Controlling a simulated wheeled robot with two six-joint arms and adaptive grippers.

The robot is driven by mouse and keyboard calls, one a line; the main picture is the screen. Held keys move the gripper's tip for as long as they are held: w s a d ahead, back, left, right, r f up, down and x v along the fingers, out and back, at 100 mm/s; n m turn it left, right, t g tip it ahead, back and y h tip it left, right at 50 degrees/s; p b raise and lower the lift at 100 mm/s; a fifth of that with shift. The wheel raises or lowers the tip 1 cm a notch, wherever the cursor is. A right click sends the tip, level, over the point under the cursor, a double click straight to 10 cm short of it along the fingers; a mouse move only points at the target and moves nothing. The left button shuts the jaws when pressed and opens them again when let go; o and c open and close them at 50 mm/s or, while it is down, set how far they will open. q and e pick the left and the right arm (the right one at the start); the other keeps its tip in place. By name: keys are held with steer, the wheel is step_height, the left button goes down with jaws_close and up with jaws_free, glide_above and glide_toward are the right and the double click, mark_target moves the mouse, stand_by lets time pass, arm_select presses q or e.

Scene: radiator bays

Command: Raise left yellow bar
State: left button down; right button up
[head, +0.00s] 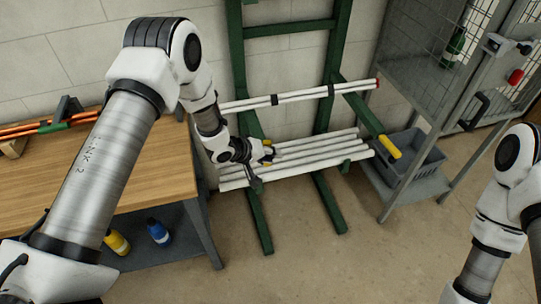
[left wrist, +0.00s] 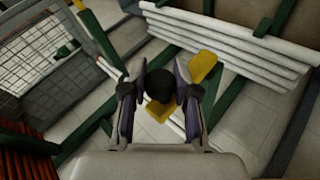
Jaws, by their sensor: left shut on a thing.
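A green rack (head: 238,70) stands against the wall with white tubes on it. The left yellow bar (head: 268,142) shows as small yellow patches around my left gripper (head: 258,158), at the left end of the lower tubes. My gripper is shut on it and hides most of it. In the left wrist view yellow parts (left wrist: 204,67) show beside and below the fingers (left wrist: 159,100), with a dark round piece between them. The right yellow bar (head: 390,147) tips a green arm sloping down to the right. Only part of my right arm shows; its gripper is out of view.
Upper white tubes (head: 300,95) with black bands lie above the lower white tubes (head: 310,155). A wooden bench (head: 140,165) stands left, with bottles below. A wire cage (head: 425,60) and a grey crate (head: 420,158) stand right. The floor in front is clear.

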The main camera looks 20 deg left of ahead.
arm_select(q)
steer(key=c, duration=0.9)
jaws_free()
steer(key=shift+w+r, duration=0.15)
steer(key=shift+r, duration=0.05)
steer(key=shift+f, duration=0.1)
steer(key=v, duration=1.2)
